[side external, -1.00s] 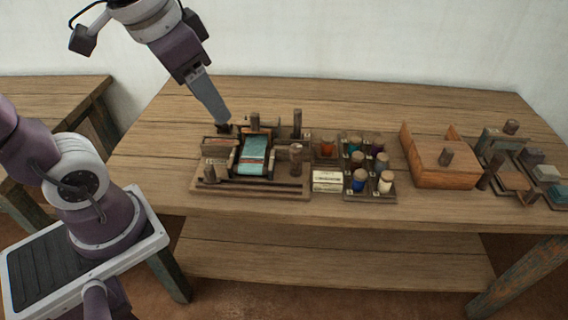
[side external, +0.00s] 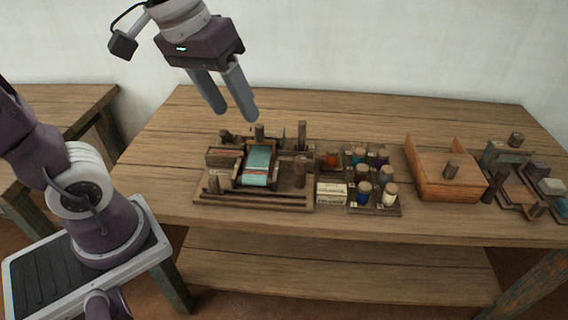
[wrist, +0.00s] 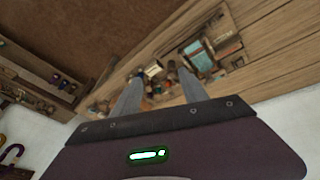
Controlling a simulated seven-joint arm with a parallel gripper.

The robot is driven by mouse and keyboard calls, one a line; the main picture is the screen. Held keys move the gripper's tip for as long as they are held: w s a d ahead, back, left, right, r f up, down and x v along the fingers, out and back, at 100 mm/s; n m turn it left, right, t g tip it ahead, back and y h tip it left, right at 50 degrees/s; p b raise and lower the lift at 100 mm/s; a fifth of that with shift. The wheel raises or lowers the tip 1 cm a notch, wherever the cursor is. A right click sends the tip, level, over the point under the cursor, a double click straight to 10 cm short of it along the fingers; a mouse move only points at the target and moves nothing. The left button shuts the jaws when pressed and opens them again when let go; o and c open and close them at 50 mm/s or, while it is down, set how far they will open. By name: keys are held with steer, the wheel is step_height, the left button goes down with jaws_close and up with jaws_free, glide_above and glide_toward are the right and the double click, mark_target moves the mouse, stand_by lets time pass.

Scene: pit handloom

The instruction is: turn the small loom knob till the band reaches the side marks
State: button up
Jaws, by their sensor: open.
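The small wooden loom (side external: 285,200) sits on the table below my gripper. A teal band (side external: 258,160) with a reddish stripe near its front end runs over its middle; it also shows in the wrist view (wrist: 198,54). Several short dark posts or knobs stand on the loom, one at the back left (side external: 226,136) and a thicker one at the right (side external: 299,170). I cannot tell which turns the band, and the side marks are too small to read. My gripper (side external: 235,115) is open and empty, above and behind the loom, touching nothing.
Right of the loom are a small pale box (side external: 331,193) and a rack of coloured jars (side external: 363,190). Farther right stand an open wooden box (side external: 440,182) and several small wooden pieces. The table's back strip is clear.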

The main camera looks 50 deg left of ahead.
steer(key=w+f+n+g, duration=0.1)
steer(key=w+f+n, duration=0.1)
steer(key=w, duration=0.4)
steer(key=n+g, duration=0.3)
steer(key=n, duration=0.2)
glide_above(301, 158)
steer(key=shift+y, duration=0.3)
step_height(301, 158, down, 14)
steer(key=shift+f, duration=0.1)
step_height(301, 158, down, 7)
jaws_close()
